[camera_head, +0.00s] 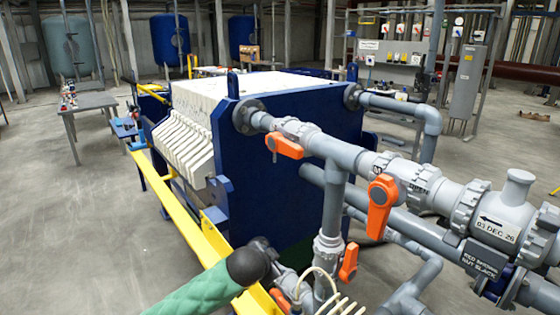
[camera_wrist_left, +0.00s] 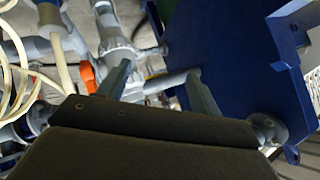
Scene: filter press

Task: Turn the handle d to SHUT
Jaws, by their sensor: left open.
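Several orange valve handles sit on the grey pipes. One handle (camera_head: 284,145) is on the upper pipe by the press, a larger one (camera_head: 382,205) hangs further right, and another (camera_head: 348,262) is low on a vertical pipe. Part of one (camera_head: 279,299) shows at the bottom. I cannot read which is d.
The blue press end plate (camera_head: 265,175) stands behind the pipes, with a yellow rail (camera_head: 185,215) along its left side. A coiled pale hose (camera_head: 325,290) is near the lower pipes; it also shows in the left wrist view (camera_wrist_left: 20,75).

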